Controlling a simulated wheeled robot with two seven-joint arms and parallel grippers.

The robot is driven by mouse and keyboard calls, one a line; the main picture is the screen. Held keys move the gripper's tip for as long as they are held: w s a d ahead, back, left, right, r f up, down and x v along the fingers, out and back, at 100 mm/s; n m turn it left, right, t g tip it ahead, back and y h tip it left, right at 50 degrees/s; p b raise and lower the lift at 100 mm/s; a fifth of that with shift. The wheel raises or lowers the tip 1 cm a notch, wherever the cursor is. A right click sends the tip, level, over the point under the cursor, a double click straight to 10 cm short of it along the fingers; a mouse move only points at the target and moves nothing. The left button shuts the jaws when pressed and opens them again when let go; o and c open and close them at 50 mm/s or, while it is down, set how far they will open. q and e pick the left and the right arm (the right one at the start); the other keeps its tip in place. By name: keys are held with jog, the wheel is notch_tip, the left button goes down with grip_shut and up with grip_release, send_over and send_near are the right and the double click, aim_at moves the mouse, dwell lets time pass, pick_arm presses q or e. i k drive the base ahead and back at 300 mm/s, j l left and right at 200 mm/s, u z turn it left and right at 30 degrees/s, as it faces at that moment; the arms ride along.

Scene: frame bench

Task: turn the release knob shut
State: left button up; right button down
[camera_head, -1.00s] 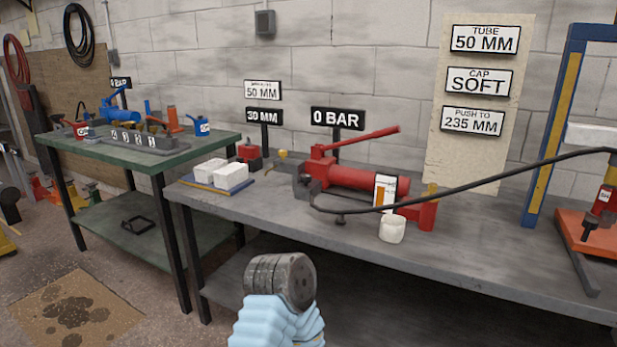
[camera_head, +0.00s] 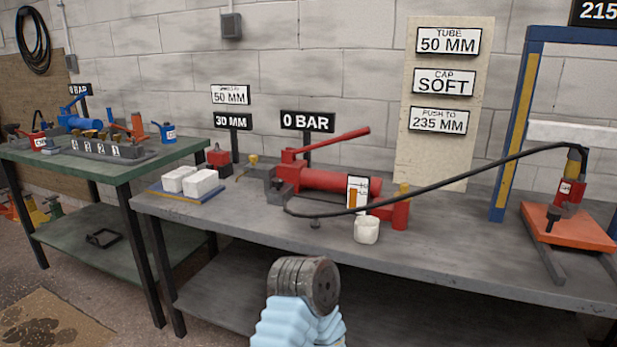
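The red hand pump (camera_head: 335,183) lies on the grey bench, its long lever raised to the right. A small dark knob (camera_head: 315,223) shows low at the pump's front side; I cannot tell for sure that it is the release knob, or how far it is turned. A black hose runs from the pump's left end to the press. No gripper fingers show. A light-blue sleeved part with a dark ribbed end, likely a link of my arm, stands at the bottom centre, in front of the bench and apart from the pump.
A "0 BAR" sign (camera_head: 307,121) stands behind the pump. White blocks (camera_head: 200,184) lie left on the grey bench (camera_head: 240,215). A blue press frame (camera_head: 510,130) stands right. The green bench (camera_head: 120,178) is at left.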

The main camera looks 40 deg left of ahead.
aim_at(276, 183)
jog(key=j+z, duration=0.3)
jog(key=k+j+z, duration=0.25)
jog(key=j, duration=0.25)
jog(key=j+z, duration=0.3)
jog(key=j, duration=0.1)
